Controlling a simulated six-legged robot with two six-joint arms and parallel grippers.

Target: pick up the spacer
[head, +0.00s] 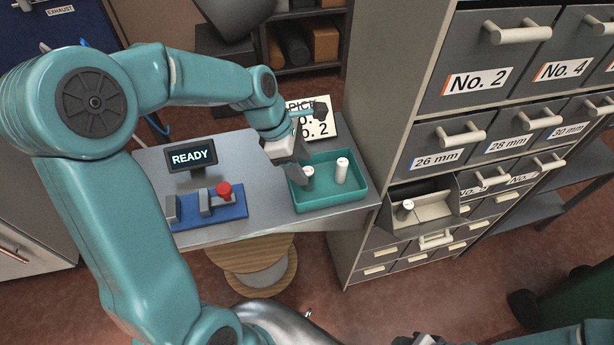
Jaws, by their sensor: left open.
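Two white cylindrical spacers stand in the teal tray (330,204): a short one (307,172) at the left and a taller one (341,170) at the right. Another small white piece (405,208) stands in an open drawer (432,207) of the grey cabinet. My left gripper (297,184) is open and points down at the tray's left side, close beside the short spacer. Whether its fingers touch that spacer is unclear. Only a dark part of what seems to be my right arm's end shows at the bottom edge; its jaws are not clear.
The tray is on a grey table (265,223) against the cabinet (384,130). Left of it are a blue base (228,212) with a red knob and a display (191,157) reading READY. The open drawer juts out.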

